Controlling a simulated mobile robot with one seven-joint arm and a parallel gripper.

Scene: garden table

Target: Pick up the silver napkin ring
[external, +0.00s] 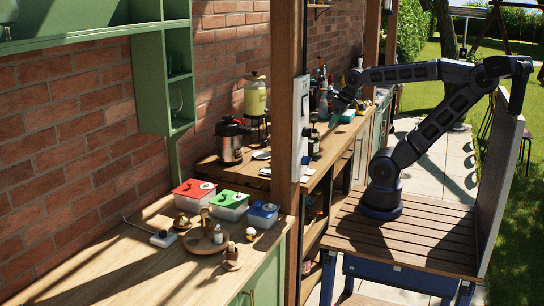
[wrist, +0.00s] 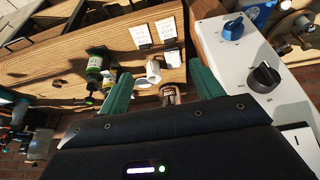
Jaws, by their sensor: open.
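My gripper (external: 336,115) reaches over the back counter in the external view. In the wrist view my gripper (wrist: 160,72) has its two green fingers spread wide with nothing held. A small shiny metallic cylinder (wrist: 170,93) shows between the fingers, partly hidden by my gripper body; it may be the silver napkin ring, but I cannot tell for sure. A white cup-like cylinder (wrist: 153,70) stands near it, also between the fingers. I cannot make out the ring in the external view.
A green-labelled bottle (wrist: 95,66) stands left of the fingers. White cards (wrist: 141,36) lie on the wood. A grey box with knobs (wrist: 250,55) is close on the right. In the external view, a wooden post (external: 286,90) and a metal pot (external: 230,142) stand near the counter.

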